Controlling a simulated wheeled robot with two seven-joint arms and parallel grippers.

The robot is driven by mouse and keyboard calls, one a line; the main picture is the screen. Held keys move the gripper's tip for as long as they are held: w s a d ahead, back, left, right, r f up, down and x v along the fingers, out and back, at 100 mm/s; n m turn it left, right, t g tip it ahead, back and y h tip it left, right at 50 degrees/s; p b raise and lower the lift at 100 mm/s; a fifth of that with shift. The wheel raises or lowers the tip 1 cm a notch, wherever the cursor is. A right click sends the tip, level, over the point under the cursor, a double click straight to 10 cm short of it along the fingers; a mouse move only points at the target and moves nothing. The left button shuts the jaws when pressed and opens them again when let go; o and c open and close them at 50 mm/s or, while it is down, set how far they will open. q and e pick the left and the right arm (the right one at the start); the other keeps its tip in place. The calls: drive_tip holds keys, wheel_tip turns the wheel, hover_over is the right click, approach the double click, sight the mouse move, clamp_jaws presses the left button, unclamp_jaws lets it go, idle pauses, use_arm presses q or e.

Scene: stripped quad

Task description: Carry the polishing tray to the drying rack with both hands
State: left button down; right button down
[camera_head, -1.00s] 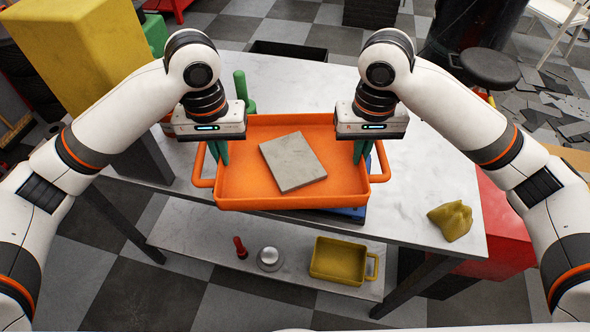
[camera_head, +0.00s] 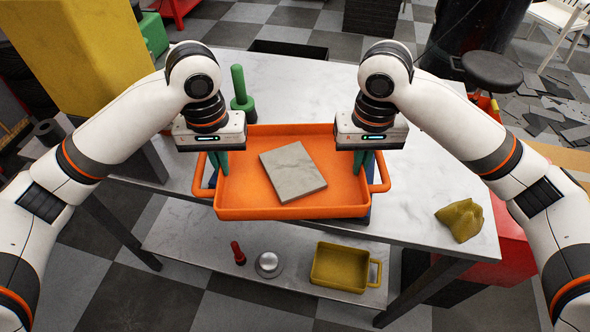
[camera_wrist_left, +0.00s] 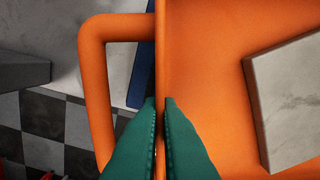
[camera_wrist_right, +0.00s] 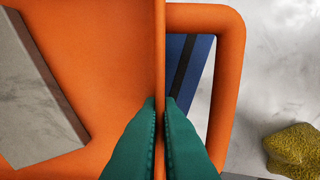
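The orange polishing tray (camera_head: 240,195) has a looped handle on each short side and carries a flat grey stone slab (camera_head: 293,171). My left gripper (camera_head: 219,163) is shut on the tray's left wall; in the left wrist view its green fingers (camera_wrist_left: 161,110) straddle that wall beside the handle. My right gripper (camera_head: 362,163) is shut on the right wall; in the right wrist view its fingers (camera_wrist_right: 161,110) pinch it the same way. The tray looks raised over the table's front edge. A blue thing (camera_wrist_right: 190,75) shows beneath it. I cannot make out a drying rack.
The pale marble table (camera_head: 420,180) is mostly clear on the right, with a crumpled yellow cloth (camera_head: 461,219) near its front. A green upright tool (camera_head: 241,90) stands behind the tray. A yellow bin (camera_head: 345,266) lies on the lower shelf.

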use_arm(q)
drive_tip(key=shift+f+b, duration=0.3)
drive_tip(key=shift+f, duration=0.2)
use_arm(e)
drive_tip(key=shift+f, duration=0.5)
use_arm(q)
drive_tip(key=c, duration=1.6)
unclamp_jaws()
use_arm(e)
drive_tip(key=c, duration=1.6)
unclamp_jaws()
use_arm(q)
drive_tip(key=shift+r, duration=0.15)
use_arm(e)
drive_tip(key=shift+r, duration=0.25)
use_arm(q)
wheel_tip(320, 180, up, 12)
drive_tip(key=shift+f, duration=0.1)
use_arm(e)
wheel_tip(320, 180, up, 12)
drive_tip(key=shift+f, duration=0.2)
use_arm(q)
drive_tip(key=shift+s, duration=0.1)
use_arm(e)
drive_tip(key=shift+s, duration=0.1)
